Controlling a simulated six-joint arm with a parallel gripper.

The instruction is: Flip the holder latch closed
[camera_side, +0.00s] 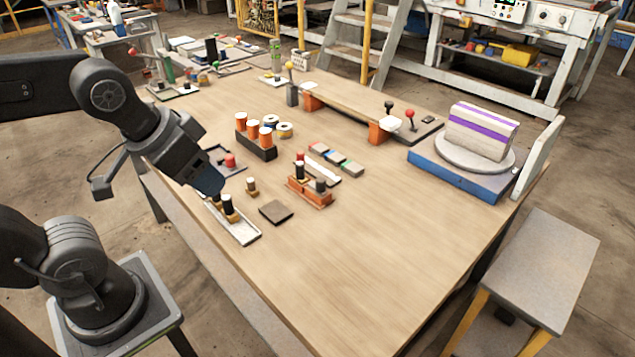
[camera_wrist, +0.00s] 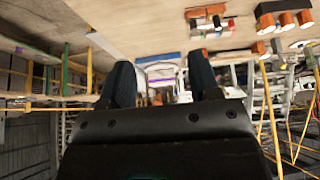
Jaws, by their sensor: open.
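My gripper (camera_side: 212,188) is over the left edge of the table, above a pale tray (camera_side: 243,232) with black-capped brass pegs. In the wrist view its two dark fingers (camera_wrist: 161,82) stand apart with nothing between them. A dark holder (camera_side: 257,149) with several orange, white-topped cylinders stands behind and right of the gripper. An orange-brown holder (camera_side: 310,194) with black-topped pegs stands to the gripper's right; it also seems to show in the wrist view (camera_wrist: 208,28). Which part is the latch, and its position, I cannot tell. The gripper partly hides a red-knobbed fixture (camera_side: 230,160).
A dark square plate (camera_side: 275,212) and a small brass peg (camera_side: 251,187) lie near the gripper. A raised board on orange blocks (camera_side: 355,105) stands at the back. A blue base (camera_side: 455,172) bears a round plate and a purple-striped block. The front tabletop is clear.

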